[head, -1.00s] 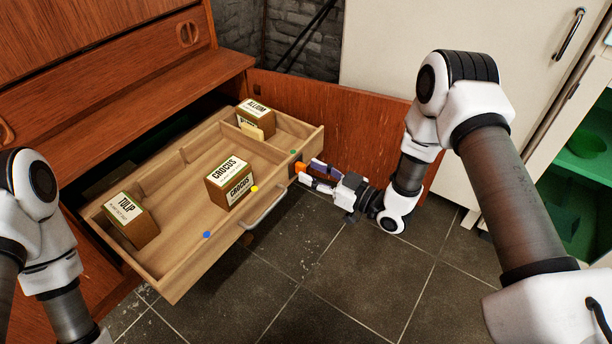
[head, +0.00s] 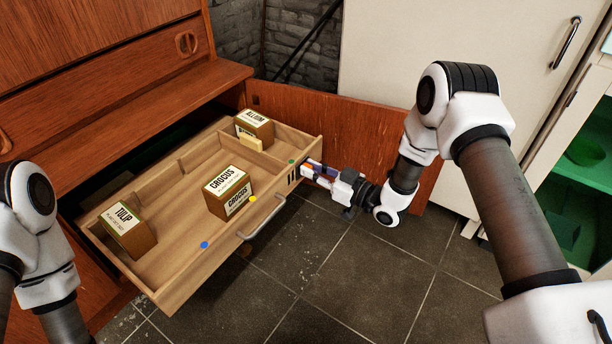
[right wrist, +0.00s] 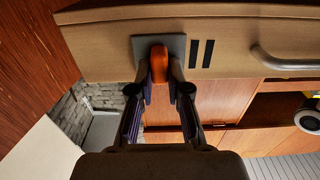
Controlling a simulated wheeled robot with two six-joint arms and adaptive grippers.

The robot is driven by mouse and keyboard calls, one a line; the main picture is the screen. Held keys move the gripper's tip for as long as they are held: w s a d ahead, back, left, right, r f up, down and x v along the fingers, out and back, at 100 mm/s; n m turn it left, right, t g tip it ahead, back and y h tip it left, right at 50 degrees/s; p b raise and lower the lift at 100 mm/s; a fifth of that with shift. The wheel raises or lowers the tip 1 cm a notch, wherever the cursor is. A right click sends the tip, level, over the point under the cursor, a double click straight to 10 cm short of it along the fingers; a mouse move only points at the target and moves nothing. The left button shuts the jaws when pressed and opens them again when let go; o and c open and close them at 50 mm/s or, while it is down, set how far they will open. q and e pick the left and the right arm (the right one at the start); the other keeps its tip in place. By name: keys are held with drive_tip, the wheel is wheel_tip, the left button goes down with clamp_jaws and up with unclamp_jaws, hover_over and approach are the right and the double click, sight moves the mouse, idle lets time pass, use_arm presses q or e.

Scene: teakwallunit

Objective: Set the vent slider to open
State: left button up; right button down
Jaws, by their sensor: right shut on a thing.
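The vent slider is a grey plate (right wrist: 139,47) with an orange knob (right wrist: 158,65) on the drawer front, seen in the right wrist view. Two dark vent slots (right wrist: 202,53) show beside the plate, on the side toward the drawer handle. The slots (head: 294,174) also show in the head view at the right end of the drawer front. My right gripper (head: 311,168) is shut on the orange knob, with a finger on each side. My left arm shows at the left edge, but its gripper is out of view.
The drawer (head: 183,281) is pulled out and holds boxes labelled Tulip (head: 128,230), Crocus (head: 229,193) and Allium (head: 254,127). A metal handle (head: 265,224) juts from its front. A wooden panel (head: 350,140) stands behind my right gripper. The tiled floor is clear.

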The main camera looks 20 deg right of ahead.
drive_tip(key=shift+w+d, duration=0.25)
drive_tip(key=shift+d, duration=0.05)
drive_tip(key=c, duration=1.1)
unclamp_jaws()
drive_tip(key=shift+d, duration=0.1)
drive_tip(key=v, duration=1.2)
